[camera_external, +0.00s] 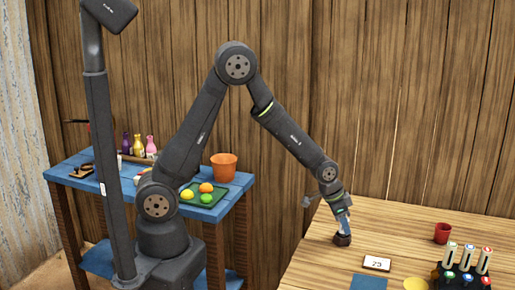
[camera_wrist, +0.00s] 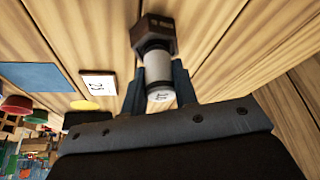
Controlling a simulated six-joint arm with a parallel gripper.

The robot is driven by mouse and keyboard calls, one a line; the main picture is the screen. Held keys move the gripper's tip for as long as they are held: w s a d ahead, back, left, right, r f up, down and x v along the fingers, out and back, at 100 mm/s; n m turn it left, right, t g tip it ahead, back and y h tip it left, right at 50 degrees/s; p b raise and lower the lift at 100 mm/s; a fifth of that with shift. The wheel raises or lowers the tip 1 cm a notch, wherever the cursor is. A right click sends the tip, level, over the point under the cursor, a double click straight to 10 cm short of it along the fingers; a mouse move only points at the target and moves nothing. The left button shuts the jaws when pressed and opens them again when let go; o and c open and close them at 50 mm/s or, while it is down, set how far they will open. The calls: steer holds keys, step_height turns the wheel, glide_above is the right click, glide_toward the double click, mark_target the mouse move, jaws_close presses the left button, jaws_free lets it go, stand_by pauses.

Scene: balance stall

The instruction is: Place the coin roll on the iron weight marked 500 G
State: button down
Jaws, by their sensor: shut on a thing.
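My gripper (camera_external: 343,221) points down over the wooden table at the right. In the wrist view its two fingers (camera_wrist: 158,82) are closed on either side of the coin roll (camera_wrist: 157,68), a pale grey-white cylinder with small print on its near end. A dark brown, many-sided iron weight (camera_wrist: 152,30) stands directly beyond the roll's far end. Its marking is small and hard to read. In the external view the weight (camera_external: 342,240) sits on the table right below the gripper. The roll looks upright and meets the weight's top; firm contact cannot be told.
A white card marked 25 (camera_external: 377,263), a blue mat (camera_external: 369,282) and a yellow dish (camera_external: 415,284) lie in front. A red cup (camera_external: 442,233) and a black rack of markers (camera_external: 447,272) stand right. The table between weight and cup is clear.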

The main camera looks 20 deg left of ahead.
steer(key=c, duration=1.1)
jaws_free()
steer(key=shift+f, duration=0.1)
steer(key=shift+c, duration=0.2)
steer(key=v, duration=1.2)
steer(key=x, duration=1.2)
steer(key=shift+r, duration=0.2)
